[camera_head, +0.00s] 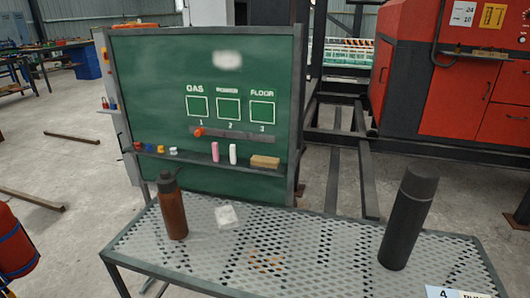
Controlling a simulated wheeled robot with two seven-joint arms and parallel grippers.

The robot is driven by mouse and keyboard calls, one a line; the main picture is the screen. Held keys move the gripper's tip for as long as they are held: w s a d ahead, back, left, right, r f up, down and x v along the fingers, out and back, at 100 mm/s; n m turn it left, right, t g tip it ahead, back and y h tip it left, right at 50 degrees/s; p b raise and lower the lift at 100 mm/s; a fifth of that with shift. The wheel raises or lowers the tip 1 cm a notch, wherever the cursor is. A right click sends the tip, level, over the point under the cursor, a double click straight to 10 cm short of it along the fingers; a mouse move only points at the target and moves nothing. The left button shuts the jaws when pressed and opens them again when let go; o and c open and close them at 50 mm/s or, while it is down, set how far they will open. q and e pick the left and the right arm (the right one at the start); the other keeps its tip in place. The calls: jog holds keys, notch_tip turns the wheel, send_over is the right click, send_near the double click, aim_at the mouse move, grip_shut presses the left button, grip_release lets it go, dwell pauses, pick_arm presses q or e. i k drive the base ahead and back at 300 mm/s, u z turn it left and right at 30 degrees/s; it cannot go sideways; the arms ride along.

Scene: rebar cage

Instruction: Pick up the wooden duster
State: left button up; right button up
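The wooden duster (265,162) is a small tan block on the ledge of the green board (150,90), toward the ledge's right end. A white stick (233,154) and a pink stick (215,152) stand to its left on the same ledge. Neither of my grippers shows in the head view.
A perforated metal table (320,240) stands in front of the board. On it are a brown bottle (173,212), a white packet (227,216) and a tall dark bottle (408,220). A red machine (460,80) is at the back right. Beams (72,137) lie on the floor at left.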

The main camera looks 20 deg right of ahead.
aim_at(257, 161)
jog(key=z, duration=0.75)
jog(key=i, duration=0.9)
jog(key=z, duration=0.9)
